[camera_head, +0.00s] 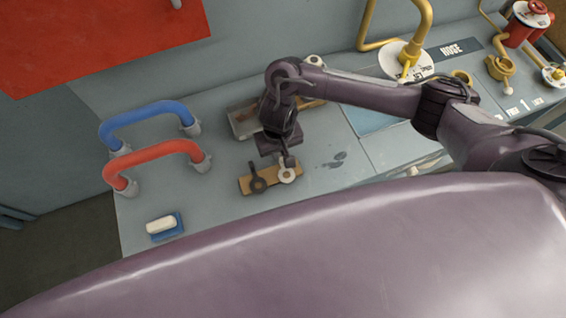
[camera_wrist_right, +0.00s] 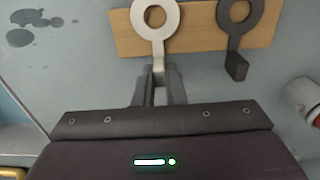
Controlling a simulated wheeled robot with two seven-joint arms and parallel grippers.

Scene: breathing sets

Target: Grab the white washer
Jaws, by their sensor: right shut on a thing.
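The white washer (camera_wrist_right: 155,18), a flat ring with a short handle, lies over a wooden board. My right gripper (camera_wrist_right: 158,85) is shut on its handle. In the head view the white washer (camera_head: 287,175) is at the board's right end, below my right gripper (camera_head: 286,163). A black washer (camera_wrist_right: 236,18) of similar shape is beside it on the wooden board (camera_wrist_right: 196,42); it also shows in the head view (camera_head: 258,184). Whether the white washer still touches the board cannot be told. My left gripper is not in view.
Blue (camera_head: 146,111) and red (camera_head: 153,152) handles rise at the left of the counter. A white block on a blue base (camera_head: 163,226) lies at the front left. A shallow tray (camera_head: 243,121) is behind my right gripper. Yellow pipes (camera_head: 424,30) stand at the back right.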

